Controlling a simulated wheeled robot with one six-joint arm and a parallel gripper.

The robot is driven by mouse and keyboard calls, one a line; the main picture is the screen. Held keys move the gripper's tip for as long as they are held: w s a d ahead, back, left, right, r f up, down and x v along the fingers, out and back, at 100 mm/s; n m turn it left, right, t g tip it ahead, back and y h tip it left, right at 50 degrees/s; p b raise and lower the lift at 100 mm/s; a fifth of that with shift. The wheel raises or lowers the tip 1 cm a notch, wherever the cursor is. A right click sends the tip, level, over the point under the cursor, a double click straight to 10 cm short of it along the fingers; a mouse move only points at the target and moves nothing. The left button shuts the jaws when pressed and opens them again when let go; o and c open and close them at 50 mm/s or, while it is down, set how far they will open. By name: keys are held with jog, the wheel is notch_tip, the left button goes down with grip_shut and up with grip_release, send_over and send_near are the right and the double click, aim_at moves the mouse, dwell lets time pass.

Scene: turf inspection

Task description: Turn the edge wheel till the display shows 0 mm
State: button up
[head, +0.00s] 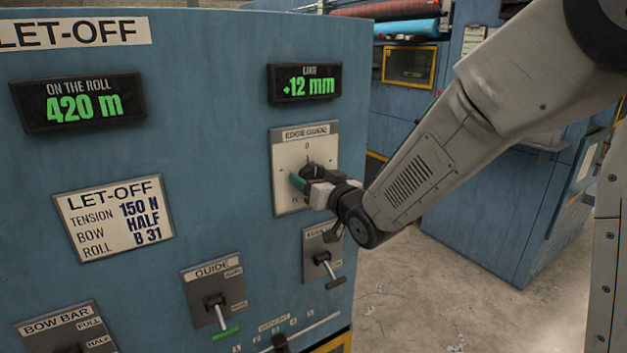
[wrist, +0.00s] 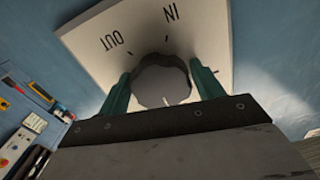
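The edge wheel (head: 313,170) is a dark round knob on a pale plate labelled EDGE GUIDE (head: 287,150). The display (head: 304,82) above it reads +12 mm in green. My gripper (head: 308,181) is at the wheel, partly hiding it in the head view. The plate (wrist: 105,45) shows the words OUT and IN there. The wheel's exact pointer position is hard to make out.
Below are a GUIDE lever (head: 219,312), another lever (head: 326,268) and a slider (head: 280,343). The roll display (head: 78,102) reads 420 m. A LET-OFF card (head: 115,223) is at left. Open floor (head: 440,300) lies right of the panel, before another blue machine (head: 490,215).

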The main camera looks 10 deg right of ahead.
jog(key=c, duration=0.5)
jog(key=shift+n, duration=0.3)
jog(key=n, duration=0.5)
jog(key=shift+d, duration=0.1)
jog(key=n, duration=0.6)
dwell(0.4)
jog(key=o, duration=1)
